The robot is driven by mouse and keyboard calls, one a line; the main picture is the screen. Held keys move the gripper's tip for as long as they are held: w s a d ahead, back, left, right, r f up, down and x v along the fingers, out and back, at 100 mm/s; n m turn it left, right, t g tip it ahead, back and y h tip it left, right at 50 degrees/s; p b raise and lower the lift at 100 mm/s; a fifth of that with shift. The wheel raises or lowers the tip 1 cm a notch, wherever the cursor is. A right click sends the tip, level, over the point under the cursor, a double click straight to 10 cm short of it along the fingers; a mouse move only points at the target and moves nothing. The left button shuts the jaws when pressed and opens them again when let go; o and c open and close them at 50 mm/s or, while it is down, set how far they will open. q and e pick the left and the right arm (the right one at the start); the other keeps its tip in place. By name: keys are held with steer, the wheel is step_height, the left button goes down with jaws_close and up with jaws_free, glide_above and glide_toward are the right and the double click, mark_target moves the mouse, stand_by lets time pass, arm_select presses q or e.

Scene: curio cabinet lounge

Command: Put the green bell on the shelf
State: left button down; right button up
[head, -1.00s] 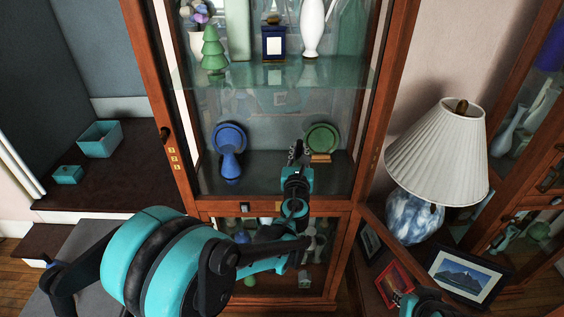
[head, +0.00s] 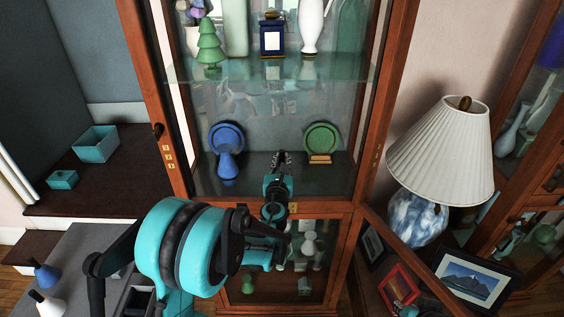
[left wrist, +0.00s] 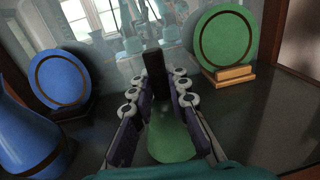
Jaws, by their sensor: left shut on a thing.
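The green bell (left wrist: 172,142) shows in the left wrist view between my left gripper's fingers (left wrist: 155,95), its dark handle (left wrist: 154,75) standing up between them. My left gripper (head: 281,160) is shut on the bell. I cannot tell whether the bell touches the shelf. My right gripper is not in view.
The green plate has a wooden stand (head: 320,158). Cabinet posts flank the shelf. A lamp (head: 440,150) stands at right. Blue and white bells (head: 46,275) are at lower left.

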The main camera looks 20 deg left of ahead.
arm_select(q)
steer(key=shift+f, duration=0.1)
steer(key=c, duration=1.9)
jaws_free()
steer(key=shift+f, duration=0.1)
steer(key=o, duration=0.4)
